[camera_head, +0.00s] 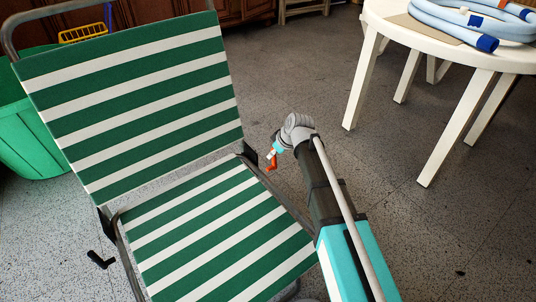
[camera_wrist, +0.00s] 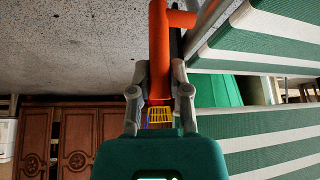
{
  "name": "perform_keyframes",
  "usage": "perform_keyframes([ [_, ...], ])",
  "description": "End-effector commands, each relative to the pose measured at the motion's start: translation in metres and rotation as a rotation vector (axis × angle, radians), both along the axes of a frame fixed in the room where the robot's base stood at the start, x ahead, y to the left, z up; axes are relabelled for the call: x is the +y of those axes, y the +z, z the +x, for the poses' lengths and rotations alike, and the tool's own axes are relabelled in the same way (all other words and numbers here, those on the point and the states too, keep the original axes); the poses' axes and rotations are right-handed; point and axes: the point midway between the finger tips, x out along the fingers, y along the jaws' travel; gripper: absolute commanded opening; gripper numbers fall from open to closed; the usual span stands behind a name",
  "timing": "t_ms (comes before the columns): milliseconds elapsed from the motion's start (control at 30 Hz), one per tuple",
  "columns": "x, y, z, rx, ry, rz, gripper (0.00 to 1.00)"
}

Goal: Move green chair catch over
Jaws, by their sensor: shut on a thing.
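A folding chair with green and white stripes stands on the left in the head view; its backrest (camera_head: 140,100) leans up and its seat (camera_head: 215,235) faces me. An orange catch (camera_head: 271,164) is beside the chair's right side, near where backrest and seat meet. It shows in the wrist view as an upright orange bar (camera_wrist: 158,45) with a short arm reaching right toward the grey chair frame (camera_wrist: 205,22). My gripper (camera_head: 271,155) is shut on this catch, with one finger on each side in the wrist view (camera_wrist: 158,85). Whether the catch touches the frame is hard to tell.
A white round table (camera_head: 395,22) with blue hoses (camera_head: 455,28) stands at the upper right. A green bin (camera_head: 32,135) and yellow basket (camera_head: 84,33) are behind the chair. Wooden cabinets (camera_wrist: 75,140) line the back. The speckled floor (camera_head: 420,240) right of my arm is clear.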

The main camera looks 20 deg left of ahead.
Motion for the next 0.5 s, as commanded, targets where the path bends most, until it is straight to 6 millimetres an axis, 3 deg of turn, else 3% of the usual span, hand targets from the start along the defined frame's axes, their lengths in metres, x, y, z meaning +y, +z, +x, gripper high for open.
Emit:
perform_keyframes([
  [500, -0.0109, 0.0013, -0.0021, -0.057, -0.007, 0.125, 0.0],
])
